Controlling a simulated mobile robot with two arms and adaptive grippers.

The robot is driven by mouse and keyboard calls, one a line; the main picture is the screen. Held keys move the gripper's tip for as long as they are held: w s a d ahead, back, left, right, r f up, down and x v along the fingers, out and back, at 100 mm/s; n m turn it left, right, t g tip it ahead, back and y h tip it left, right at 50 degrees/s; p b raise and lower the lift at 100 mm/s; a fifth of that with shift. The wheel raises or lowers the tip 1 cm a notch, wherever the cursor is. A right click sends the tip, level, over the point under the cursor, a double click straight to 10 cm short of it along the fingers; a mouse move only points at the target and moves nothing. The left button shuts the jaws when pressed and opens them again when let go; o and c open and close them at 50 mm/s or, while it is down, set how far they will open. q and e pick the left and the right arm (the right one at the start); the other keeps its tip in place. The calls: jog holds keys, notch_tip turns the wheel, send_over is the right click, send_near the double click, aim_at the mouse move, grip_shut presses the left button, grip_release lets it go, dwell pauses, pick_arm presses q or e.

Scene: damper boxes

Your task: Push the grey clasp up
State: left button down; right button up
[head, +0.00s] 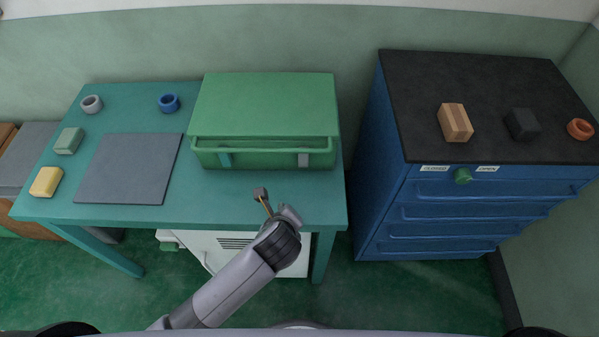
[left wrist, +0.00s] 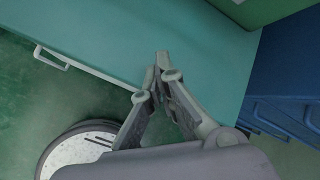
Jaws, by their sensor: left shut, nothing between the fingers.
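The green box (head: 263,110) stands on the teal table with its lid down. On its front are a blue clasp (head: 225,160) at the left and the grey clasp (head: 304,160) at the right. My left gripper (head: 261,194) is in front of the box, over the table's front edge, left of the grey clasp and apart from it. In the left wrist view my left gripper (left wrist: 162,66) is shut and empty, with a corner of the green box (left wrist: 262,8) at the top right. My right gripper does not show in either view.
The teal table (head: 230,205) also holds a grey mat (head: 128,168), a blue ring (head: 169,103), a grey ring (head: 91,104), a green block (head: 68,141) and a yellow block (head: 46,182). A blue drawer cabinet (head: 400,200) stands to the right.

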aim_at(300, 166)
pick_arm(q)
jog(key=w+d+r+m, duration=0.1)
jog(key=m, duration=0.1)
jog(key=w+d+r+m+t, duration=0.1)
jog(key=m, duration=0.2)
jog(key=w+d+r+m+t, duration=0.1)
jog(key=m, duration=0.1)
jog(key=shift+w+d+r, duration=0.2)
jog(key=shift+w+r, duration=0.05)
jog(key=shift+w, duration=0.05)
jog(key=shift+w+d+r+m+p, duration=0.15)
jog(key=shift+m+p, duration=0.15)
jog(key=shift+m, duration=0.3)
jog(key=shift+r, duration=0.15)
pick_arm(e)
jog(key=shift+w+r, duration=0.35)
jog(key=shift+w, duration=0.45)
pick_arm(q)
jog(key=x, duration=1)
jog(key=shift+d, duration=0.2)
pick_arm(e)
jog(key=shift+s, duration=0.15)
pick_arm(q)
jog(key=shift+r, duration=0.15)
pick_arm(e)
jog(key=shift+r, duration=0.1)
